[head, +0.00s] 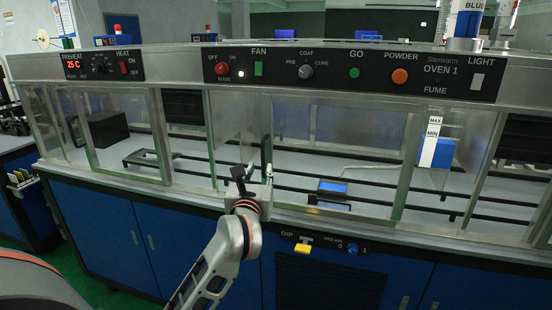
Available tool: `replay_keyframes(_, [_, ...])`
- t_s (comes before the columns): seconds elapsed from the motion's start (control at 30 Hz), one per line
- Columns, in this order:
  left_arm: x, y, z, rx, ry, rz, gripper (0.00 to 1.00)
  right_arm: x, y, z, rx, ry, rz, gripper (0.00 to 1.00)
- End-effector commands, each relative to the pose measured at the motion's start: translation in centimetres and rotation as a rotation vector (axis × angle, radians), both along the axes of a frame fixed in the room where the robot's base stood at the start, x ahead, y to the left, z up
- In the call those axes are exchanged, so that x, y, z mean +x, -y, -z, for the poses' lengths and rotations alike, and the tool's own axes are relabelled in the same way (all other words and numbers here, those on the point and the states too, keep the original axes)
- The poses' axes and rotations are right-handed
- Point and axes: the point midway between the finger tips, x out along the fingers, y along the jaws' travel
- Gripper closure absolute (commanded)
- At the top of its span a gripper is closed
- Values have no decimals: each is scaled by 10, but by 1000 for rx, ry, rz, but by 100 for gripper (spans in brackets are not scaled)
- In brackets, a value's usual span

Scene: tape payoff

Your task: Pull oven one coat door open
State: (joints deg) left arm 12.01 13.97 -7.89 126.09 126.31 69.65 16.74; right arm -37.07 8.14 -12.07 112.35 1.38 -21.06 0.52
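Oven 1 (440,69) is a long metal cabinet with a control panel above framed glass doors. The coat door appears to be the glazed middle section (340,180) under the FAN, COAT and GO controls, though no label on the glass confirms it. An upright metal door edge (267,150) stands at the left of this section. My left gripper (247,176) is at the foot of that edge, just above the front sill. Its dark finger shows beside the edge; whether it touches or grips anything is unclear. My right gripper is out of view.
Blue cabinets (100,225) fill the space below the sill. A yellow DIP control (303,248) and a blue knob (352,250) sit below the oven. Dark rails (200,158) and a blue block (333,187) show inside. A MAX/MIN gauge (430,140) stands right.

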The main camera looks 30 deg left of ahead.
Motion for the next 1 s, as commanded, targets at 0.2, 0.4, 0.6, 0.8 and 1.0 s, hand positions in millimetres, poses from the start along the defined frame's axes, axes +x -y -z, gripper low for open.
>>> replay_keyframes(0.2, [17, -7, -1, -12, -1, 4, 75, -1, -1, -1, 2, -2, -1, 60])
replay_keyframes(0.4, [45, -20, -1, -12, -1, 4, 75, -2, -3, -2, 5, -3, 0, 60])
replay_keyframes(0.6, [66, -29, 0, -12, -1, 4, 75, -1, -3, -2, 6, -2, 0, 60])
replay_keyframes(0.8, [72, -32, 0, -13, -1, 5, 75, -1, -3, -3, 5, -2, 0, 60])
replay_keyframes(1.0, [71, -32, 0, -12, -1, 5, 80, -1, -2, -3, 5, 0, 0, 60])
